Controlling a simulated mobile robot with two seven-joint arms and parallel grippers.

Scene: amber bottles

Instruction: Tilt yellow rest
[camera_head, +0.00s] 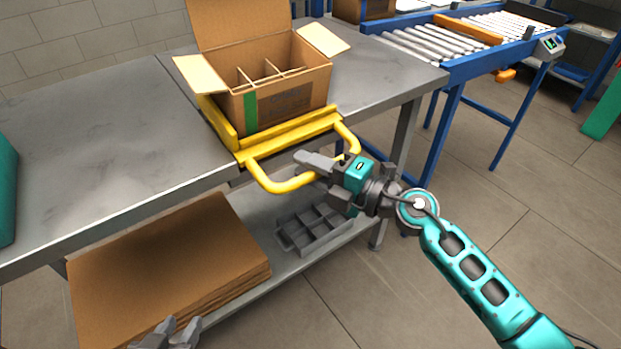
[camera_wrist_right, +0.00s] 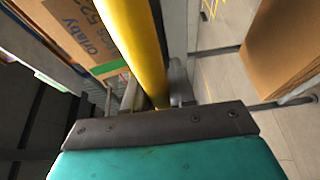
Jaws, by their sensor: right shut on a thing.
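The yellow rest (camera_head: 290,136) is at the front edge of the grey metal table, with a looped yellow handle (camera_head: 282,186) sticking out over the edge. An open cardboard box (camera_head: 290,102) with inner dividers stands on the rest; I cannot tell whether it is tilted. My right gripper (camera_head: 314,167) is shut on the handle. The right wrist view shows the yellow bar (camera_wrist_right: 140,45) running between its fingers (camera_wrist_right: 155,98). My left gripper (camera_head: 178,330) shows only its fingertips at the bottom edge, apart and empty, well away from the rest.
The grey table (camera_head: 110,140) is bare left of the box. Below, a shelf holds stacked cardboard sheets (camera_head: 165,262) and a grey divided crate (camera_head: 315,230). A blue-framed roller conveyor (camera_head: 440,45) stands at the back right. A teal thing (camera_head: 6,190) is at the left edge.

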